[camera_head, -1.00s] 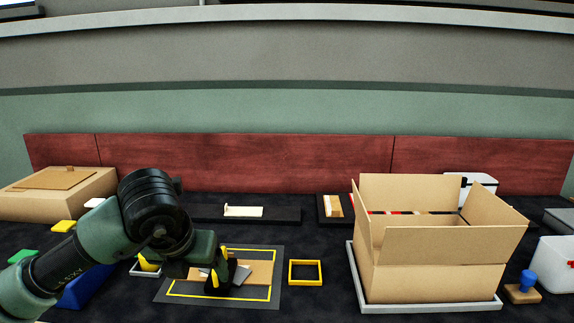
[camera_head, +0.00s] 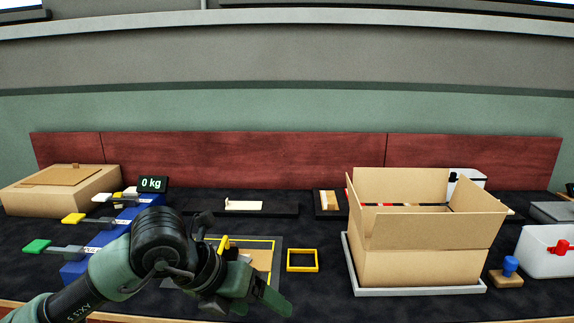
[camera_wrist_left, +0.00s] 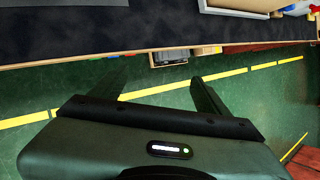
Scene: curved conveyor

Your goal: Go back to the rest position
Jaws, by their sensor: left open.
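My left gripper (camera_head: 258,292) is low in the head view, in front of the near part of a dark mat (camera_head: 180,283) with a yellow outline. In the left wrist view its two fingers (camera_wrist_left: 150,92) are spread apart with nothing between them, over the green floor. My forearm and black wrist joint cover part of the mat and the near end of a blue stand (camera_head: 128,215). A tan piece (camera_head: 262,259) on the mat is partly hidden by the gripper. My right gripper is not in view.
An open cardboard box (camera_head: 420,270) stands on a grey tray (camera_head: 350,270) at right. A yellow frame (camera_head: 302,268) lies between mat and box. A blue-handled stamp (camera_head: 508,272) and white bin (camera_head: 545,262) are far right. A closed tan box (camera_head: 60,195) stands at left.

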